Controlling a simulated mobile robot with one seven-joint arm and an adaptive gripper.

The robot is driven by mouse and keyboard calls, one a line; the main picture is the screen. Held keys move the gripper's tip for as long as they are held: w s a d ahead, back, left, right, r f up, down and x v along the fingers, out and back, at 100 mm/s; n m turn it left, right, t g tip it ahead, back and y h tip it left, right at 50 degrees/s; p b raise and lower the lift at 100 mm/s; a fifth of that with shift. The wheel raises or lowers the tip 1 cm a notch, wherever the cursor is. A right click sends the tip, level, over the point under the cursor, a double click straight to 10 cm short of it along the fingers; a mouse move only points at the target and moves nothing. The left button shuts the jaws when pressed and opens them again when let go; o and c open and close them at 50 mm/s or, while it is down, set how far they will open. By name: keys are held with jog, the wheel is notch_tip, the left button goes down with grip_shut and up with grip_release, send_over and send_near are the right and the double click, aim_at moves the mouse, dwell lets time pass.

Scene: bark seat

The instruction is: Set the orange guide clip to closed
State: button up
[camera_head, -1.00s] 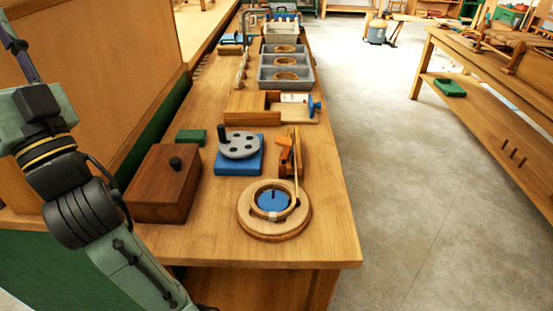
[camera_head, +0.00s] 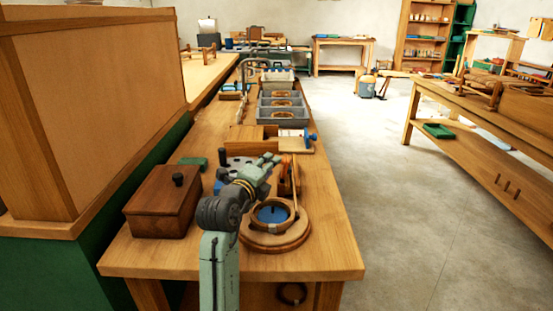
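The orange guide clip (camera_head: 285,182) is on a small wooden block near the front of the bench, just behind the round wooden base (camera_head: 275,240) with its ring and blue centre. A thin light rod stands beside the clip. My arm rises from the bottom of the view, and my gripper (camera_head: 268,161) is just left of the clip, overlapping its left side in the picture. Whether it touches the clip cannot be told. The finger opening is too small to make out. The clip's open or closed setting is not clear.
A dark wooden lidded box (camera_head: 163,203) stands at the left. A wooden tray (camera_head: 247,138) and grey bins (camera_head: 282,113) stand farther back. The bench's front strip (camera_head: 300,265) is clear.

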jog(key=p+x, duration=0.1)
jog(key=x, duration=0.5)
jog(key=shift+w+d, duration=0.1)
jog(key=shift+w, duration=0.2)
grip_shut()
dwell(0.5)
